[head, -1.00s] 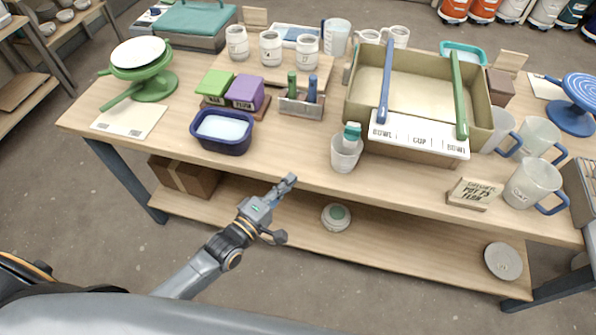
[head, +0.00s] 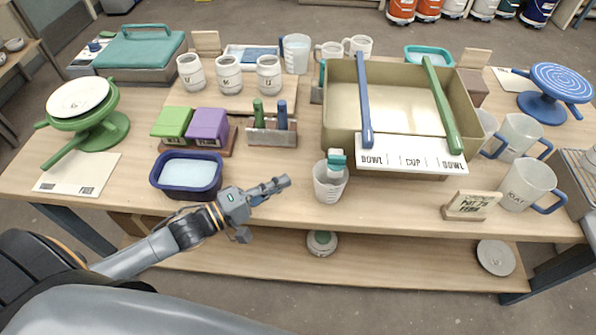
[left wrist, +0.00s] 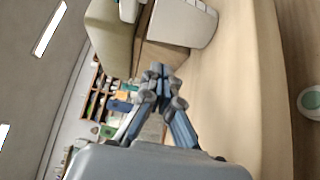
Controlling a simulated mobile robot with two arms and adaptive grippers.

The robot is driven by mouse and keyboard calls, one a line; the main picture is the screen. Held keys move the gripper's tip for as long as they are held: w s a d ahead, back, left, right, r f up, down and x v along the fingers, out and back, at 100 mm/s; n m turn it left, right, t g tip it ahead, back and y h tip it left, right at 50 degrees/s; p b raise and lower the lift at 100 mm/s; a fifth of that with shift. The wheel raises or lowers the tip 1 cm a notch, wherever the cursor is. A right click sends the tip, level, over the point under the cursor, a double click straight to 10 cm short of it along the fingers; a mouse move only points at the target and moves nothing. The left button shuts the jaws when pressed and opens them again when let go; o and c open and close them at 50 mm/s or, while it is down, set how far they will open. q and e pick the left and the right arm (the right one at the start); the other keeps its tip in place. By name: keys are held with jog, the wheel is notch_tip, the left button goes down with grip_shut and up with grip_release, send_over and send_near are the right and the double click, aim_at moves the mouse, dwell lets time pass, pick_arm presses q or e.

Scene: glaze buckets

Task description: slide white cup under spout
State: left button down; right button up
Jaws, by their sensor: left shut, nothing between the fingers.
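The cup also shows at the top of the left wrist view (left wrist: 186,24). My left gripper (head: 283,182) is shut and empty, left of the cup and apart from it, pointing towards it. Its closed fingers also show in the left wrist view (left wrist: 158,72). Behind the cup is a tan basin (head: 338,108) with a white BOWL–CUP–BOWL strip (head: 411,155). I cannot tell which part is the spout. My right gripper is not in view.
A dark blue tub (head: 187,190) sits left of my gripper. A rack with green and blue handles (head: 271,134) stands behind it. A small sign (head: 470,205) and white mugs (head: 526,183) stand right of the cup. Bare tabletop lies between the tub and cup.

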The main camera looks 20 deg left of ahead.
aim_at(329, 184)
pick_arm(q)
jog(key=x, duration=0.5)
jog(key=shift+s+d+r, duration=0.1)
jog(key=shift+r, duration=0.1)
jog(key=x, duration=0.3)
jog(key=shift+f+p, duration=0.1)
jog(key=shift+p, duration=0.3)
jog(key=shift+w+d, duration=0.25)
jog(key=shift+w, duration=0.2)
jog(key=shift+s+d+p, duration=0.5)
jog(key=shift+s+p, duration=0.3)
jog(key=shift+p, duration=0.1)
jog(key=shift+s+d, duration=0.1)
jog(key=shift+s, duration=0.1)
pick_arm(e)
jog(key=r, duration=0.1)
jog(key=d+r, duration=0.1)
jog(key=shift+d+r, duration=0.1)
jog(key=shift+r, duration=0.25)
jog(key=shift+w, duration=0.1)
